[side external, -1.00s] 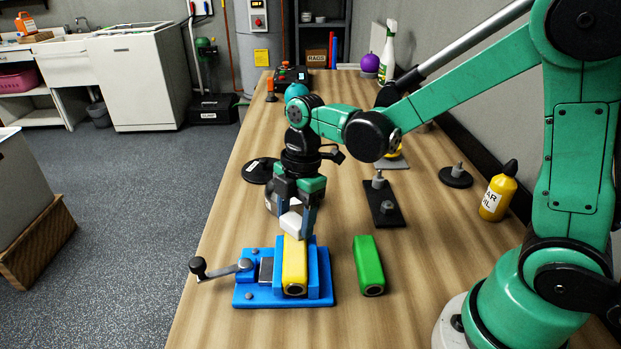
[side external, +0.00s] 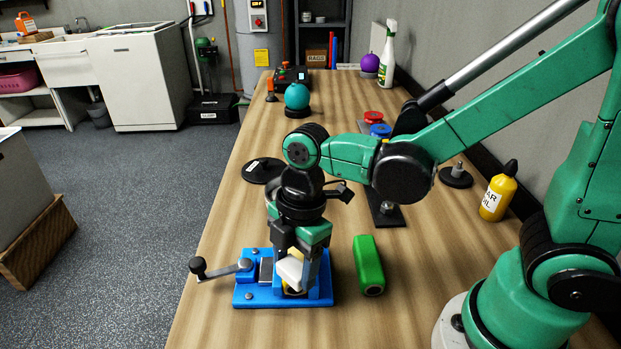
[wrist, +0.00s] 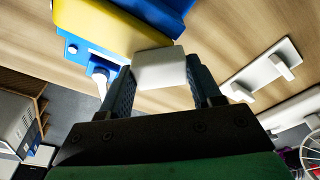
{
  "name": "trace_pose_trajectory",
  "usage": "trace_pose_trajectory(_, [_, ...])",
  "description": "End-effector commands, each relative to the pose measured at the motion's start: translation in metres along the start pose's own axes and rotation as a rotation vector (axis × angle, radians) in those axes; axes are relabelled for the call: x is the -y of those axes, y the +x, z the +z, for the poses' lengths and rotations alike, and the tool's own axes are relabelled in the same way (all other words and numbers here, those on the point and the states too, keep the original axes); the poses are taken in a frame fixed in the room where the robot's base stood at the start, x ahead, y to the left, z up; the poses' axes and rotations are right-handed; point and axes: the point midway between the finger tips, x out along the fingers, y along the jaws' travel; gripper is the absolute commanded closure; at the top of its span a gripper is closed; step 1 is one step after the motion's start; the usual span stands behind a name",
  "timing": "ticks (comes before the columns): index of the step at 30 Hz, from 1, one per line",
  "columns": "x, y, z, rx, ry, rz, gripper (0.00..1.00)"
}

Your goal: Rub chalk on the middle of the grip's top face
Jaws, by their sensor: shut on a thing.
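My gripper (side external: 292,264) is shut on a white chalk block (side external: 289,272), which also shows between the two fingers in the wrist view (wrist: 160,68). The yellow grip (wrist: 105,24) sits between the jaws of the blue vise (side external: 245,294). In the side view my gripper and the chalk are in front of the grip and hide most of it. In the wrist view the chalk overlaps the end of the yellow grip. I cannot tell whether the chalk touches the top face, and I see no chalk mark.
A green block (side external: 368,265) lies on the table right of the vise. The vise's crank handle (side external: 220,270) sticks out left past the table edge. A yellow bottle (side external: 496,193) stands at the right by the wall. Bare table (side external: 400,320) lies at the front right.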

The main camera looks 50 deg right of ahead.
Motion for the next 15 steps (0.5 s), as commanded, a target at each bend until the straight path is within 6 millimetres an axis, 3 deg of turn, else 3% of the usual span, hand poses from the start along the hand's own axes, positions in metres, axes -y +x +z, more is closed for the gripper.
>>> trace_pose_trajectory(2, [0.004,0.000,-0.004,0.000,-0.002,0.000,1.00])
trace_pose_trajectory(15, [-0.028,-0.005,0.026,0.000,0.003,0.002,1.00])
